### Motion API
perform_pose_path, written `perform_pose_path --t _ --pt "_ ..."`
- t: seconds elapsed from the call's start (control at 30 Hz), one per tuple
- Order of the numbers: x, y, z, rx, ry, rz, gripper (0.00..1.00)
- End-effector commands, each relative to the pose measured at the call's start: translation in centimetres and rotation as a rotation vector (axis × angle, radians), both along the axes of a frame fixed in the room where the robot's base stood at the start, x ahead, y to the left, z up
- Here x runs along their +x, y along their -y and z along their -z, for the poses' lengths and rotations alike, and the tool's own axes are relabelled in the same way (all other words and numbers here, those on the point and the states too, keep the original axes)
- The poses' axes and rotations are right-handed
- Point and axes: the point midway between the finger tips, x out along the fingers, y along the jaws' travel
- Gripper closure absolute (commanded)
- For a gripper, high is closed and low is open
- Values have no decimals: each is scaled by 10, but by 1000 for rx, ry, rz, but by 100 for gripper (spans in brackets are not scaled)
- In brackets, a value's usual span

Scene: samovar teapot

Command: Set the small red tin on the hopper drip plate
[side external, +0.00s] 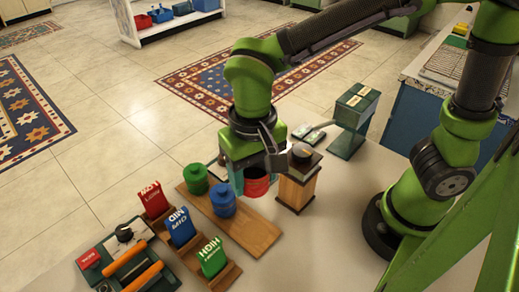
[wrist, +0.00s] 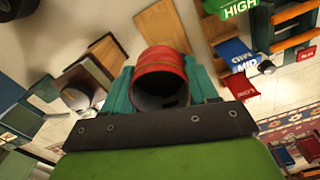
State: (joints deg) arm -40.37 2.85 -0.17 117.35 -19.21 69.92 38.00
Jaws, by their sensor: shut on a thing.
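The small red tin (side external: 257,187) is between the fingers of my gripper (side external: 256,178), with its dark open mouth facing up. In the wrist view the red tin (wrist: 160,72) sits between two teal fingers (wrist: 162,90), and its opening faces the camera. My gripper is shut on it, between the wooden board and the wooden box with the black top. I cannot tell the tin's exact height above the surface. A dark green, glassy box (side external: 355,112) with labels on top stands behind to the right. I cannot clearly tell which part is the hopper drip plate.
The wooden board (side external: 255,234) carries a green canister (side external: 195,178) and a blue canister (side external: 223,199). The wooden box (side external: 296,188) is close right of the tin. Red, blue and green signs (side external: 212,256) stand at front left. Clear table lies in front of the wooden box.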

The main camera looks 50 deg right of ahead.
Motion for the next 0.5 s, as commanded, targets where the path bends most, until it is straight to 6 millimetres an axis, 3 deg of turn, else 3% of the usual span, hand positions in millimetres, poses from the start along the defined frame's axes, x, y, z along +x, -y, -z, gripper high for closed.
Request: perform_pose_path --t 0.27,0.5 --pt "38 53 3 -3 -5 288 73" --pt "72 129 3 -1 -5 663 73"
